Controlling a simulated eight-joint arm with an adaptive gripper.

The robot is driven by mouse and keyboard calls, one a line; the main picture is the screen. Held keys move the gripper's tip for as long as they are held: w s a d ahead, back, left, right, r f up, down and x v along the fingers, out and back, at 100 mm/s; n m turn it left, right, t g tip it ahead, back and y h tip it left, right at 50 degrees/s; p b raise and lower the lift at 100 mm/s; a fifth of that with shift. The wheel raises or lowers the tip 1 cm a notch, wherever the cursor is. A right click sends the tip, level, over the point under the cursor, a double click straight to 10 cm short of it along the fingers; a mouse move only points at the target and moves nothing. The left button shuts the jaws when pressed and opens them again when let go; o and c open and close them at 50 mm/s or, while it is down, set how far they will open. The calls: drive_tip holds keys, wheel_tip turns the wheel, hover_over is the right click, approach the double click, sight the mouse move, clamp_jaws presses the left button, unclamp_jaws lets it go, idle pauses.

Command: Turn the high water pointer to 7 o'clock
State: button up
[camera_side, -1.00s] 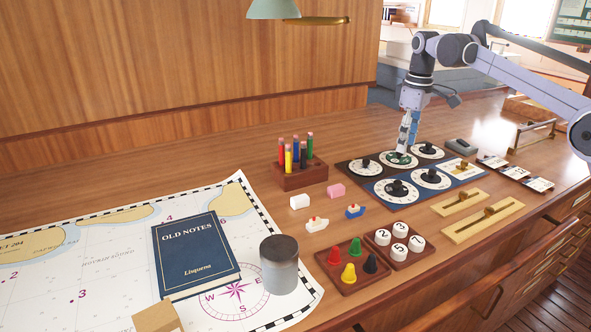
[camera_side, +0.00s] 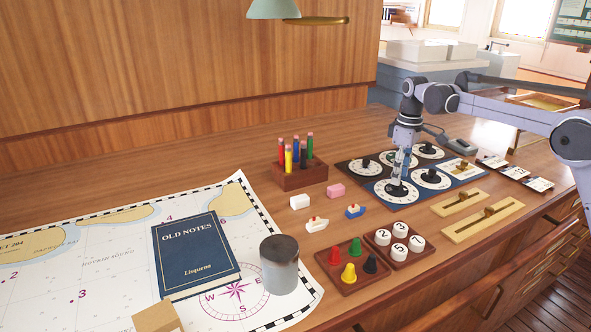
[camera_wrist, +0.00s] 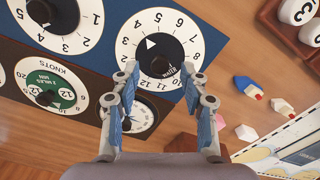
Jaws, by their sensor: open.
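My gripper (camera_side: 397,176) is low over the front-left white dial (camera_side: 388,199), on the blue panel. In the wrist view that dial (camera_wrist: 128,42) has hour numbers and a black round knob (camera_wrist: 172,48) with a white triangle mark. No high water label is readable, so I cannot confirm this dial by name. My fingers hide part of the knob in the side view.
Another numbered dial (camera_wrist: 88,25) is beside it on the blue panel. A green KNOTS dial (camera_wrist: 66,94) and a smaller dial (camera_wrist: 143,114) are close by. Toy boats (camera_side: 355,211), a tray of pawns (camera_side: 336,282) and brass sliders (camera_side: 485,220) stand around the panels.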

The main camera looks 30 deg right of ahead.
drive_tip(key=shift+f, duration=0.8)
clamp_jaws()
